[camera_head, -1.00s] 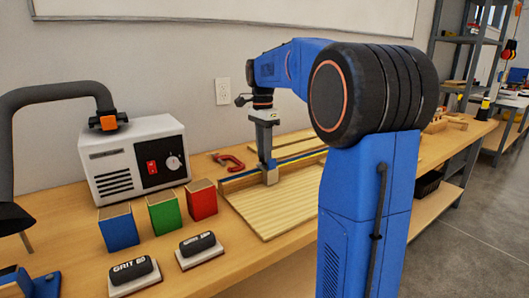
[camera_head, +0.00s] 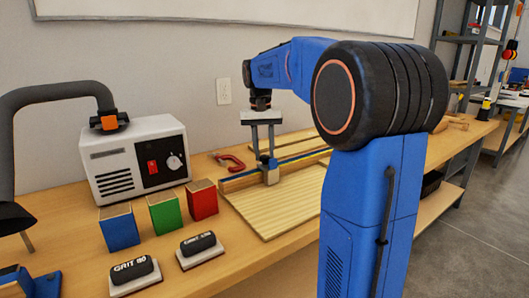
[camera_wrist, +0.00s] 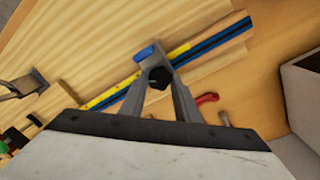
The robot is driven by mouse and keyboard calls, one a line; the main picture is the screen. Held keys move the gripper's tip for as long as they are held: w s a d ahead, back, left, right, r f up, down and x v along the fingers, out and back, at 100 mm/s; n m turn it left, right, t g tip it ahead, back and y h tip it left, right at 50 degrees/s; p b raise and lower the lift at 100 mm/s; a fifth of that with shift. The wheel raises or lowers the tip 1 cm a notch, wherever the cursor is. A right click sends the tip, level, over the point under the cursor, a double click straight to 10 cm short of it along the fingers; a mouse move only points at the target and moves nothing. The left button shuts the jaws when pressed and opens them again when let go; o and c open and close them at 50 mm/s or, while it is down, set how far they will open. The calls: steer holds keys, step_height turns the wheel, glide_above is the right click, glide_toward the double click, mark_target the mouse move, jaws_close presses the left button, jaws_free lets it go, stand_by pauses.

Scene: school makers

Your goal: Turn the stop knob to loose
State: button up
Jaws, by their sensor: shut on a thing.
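The stop (camera_head: 271,177) is a small light block with blue on top. It sits on the fence (camera_head: 240,181) with its blue and yellow strips, at the back of a slatted wooden board (camera_head: 284,207). My gripper (camera_head: 264,156) points down over the stop. In the wrist view the dark, lobed stop knob (camera_wrist: 159,77) lies between my two fingertips (camera_wrist: 158,80), which are shut on it. A blue part of the stop (camera_wrist: 147,53) shows just past it. No loose or tight marking can be read.
A red clamp (camera_head: 230,162) lies behind the fence, close to my gripper. Two sanding blocks are in front. The slatted board's front is clear.

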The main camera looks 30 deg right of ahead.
steer(key=n, duration=0.5)
steer(key=shift+n, duration=0.3)
steer(key=n+t, duration=0.1)
steer(key=n, duration=0.5)
steer(key=shift+s, duration=0.15)
steer(key=n, duration=0.4)
steer(key=shift+n, duration=2.1)
steer(key=o, duration=0.8)
